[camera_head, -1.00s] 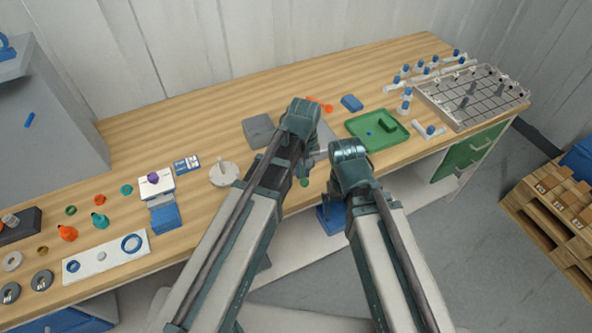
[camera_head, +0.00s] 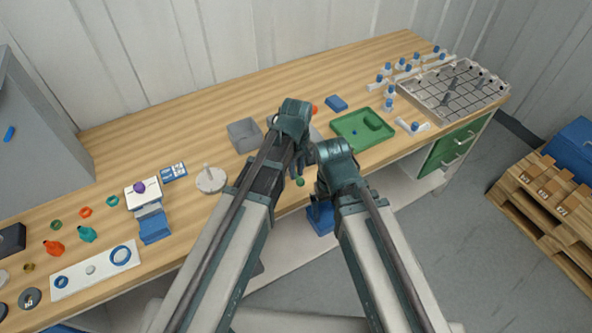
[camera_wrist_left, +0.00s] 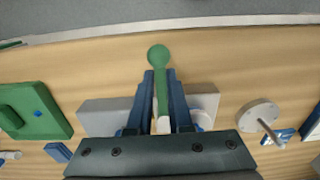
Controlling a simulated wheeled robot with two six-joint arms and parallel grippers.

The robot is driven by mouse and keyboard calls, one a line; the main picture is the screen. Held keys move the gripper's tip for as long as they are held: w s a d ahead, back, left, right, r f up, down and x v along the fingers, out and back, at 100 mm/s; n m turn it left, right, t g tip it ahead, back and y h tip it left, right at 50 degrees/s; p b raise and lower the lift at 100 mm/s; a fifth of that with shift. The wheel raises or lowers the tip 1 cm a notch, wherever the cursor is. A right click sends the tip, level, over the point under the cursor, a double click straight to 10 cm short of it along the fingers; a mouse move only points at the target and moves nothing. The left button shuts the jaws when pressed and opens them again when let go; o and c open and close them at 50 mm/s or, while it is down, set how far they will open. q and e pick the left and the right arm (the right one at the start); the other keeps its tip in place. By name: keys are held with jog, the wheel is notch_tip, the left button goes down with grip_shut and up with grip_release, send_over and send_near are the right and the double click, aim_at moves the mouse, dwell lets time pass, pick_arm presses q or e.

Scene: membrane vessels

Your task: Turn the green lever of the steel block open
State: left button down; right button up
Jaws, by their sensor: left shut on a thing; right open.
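The green lever (camera_wrist_left: 160,75) shows in the left wrist view as a bar with a ball at its end. My left gripper (camera_wrist_left: 160,78) is shut on it, with a blue finger on each side of the bar and the ball beyond the fingertips. In the head view the green ball (camera_head: 300,182) shows just below my left gripper (camera_head: 297,165), over the table's front edge. The grey steel block (camera_wrist_left: 105,116) lies under my left gripper, largely covered by it.
A green tray (camera_head: 341,127) lies right of the grippers. A grey box (camera_head: 233,133) and a white disc with a peg (camera_head: 211,186) are to the left. A wire rack (camera_head: 410,91) stands at the far right. The back middle of the wooden table is free.

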aim_at(297, 175)
pick_arm(q)
jog(key=c, duration=0.8)
grip_release()
notch_tip(297, 175, up, 14)
jog(key=p, duration=1.4)
jog(key=shift+f, duration=0.15)
jog(key=s+f+m+b, duration=0.3)
jog(key=s, duration=0.1)
jog(key=s+a+f+m+b, duration=0.1)
jog(key=s+f+m+b, duration=0.2)
jog(key=s+m, duration=0.1)
jog(key=s+f+m+y+b, duration=0.1)
jog(key=s+f+m+b, duration=0.2)
jog(key=s+b, duration=0.1)
jog(key=shift+s+a+f+m, duration=0.15)
jog(key=shift+s+f+m, duration=0.1)
jog(key=shift+f+m, duration=0.15)
